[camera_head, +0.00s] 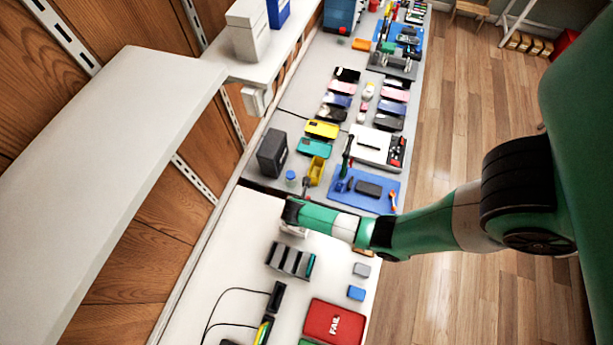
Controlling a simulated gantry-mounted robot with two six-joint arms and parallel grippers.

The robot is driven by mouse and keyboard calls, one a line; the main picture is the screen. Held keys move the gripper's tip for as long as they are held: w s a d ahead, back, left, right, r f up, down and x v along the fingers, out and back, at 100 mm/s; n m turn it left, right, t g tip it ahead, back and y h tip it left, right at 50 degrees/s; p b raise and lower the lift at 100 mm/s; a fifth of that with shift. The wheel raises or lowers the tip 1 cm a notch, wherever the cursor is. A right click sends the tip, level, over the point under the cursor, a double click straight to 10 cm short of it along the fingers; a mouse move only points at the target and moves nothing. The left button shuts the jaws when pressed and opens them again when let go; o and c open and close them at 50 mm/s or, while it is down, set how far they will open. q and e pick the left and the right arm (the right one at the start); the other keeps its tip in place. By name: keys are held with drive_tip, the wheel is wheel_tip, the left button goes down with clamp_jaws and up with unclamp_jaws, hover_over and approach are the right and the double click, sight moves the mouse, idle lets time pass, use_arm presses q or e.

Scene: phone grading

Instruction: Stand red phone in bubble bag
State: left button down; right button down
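I cannot make out a red phone or clearly identify a bubble bag in the head view. A small whitish item (293,231) shows partly from under the end of my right arm; I cannot tell what it is. My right gripper (291,213) is above the white table, just behind a dark slotted rack (283,258). The arm's own links hide its fingers and anything between them. The rack has upright dividers and a teal edge at its right end. My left gripper is out of view.
A red FAIL tray (318,326) lies at the front. Small grey (361,270) and blue (356,293) blocks lie near the right edge. A black speaker-like box (272,153), yellow bin (316,170) and blue mat (378,204) stand beyond. Cables cross the front left.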

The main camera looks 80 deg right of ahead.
drive_tip(key=shift+f, duration=0.1)
drive_tip(key=shift+f+b, duration=0.3)
drive_tip(key=shift+b, duration=0.05)
drive_tip(key=c, duration=0.8)
unclamp_jaws()
wheel_tip(320, 180, up, 7)
drive_tip(key=p, duration=0.7)
drive_tip(key=shift+r+p, duration=0.1)
drive_tip(key=shift+p, duration=0.25)
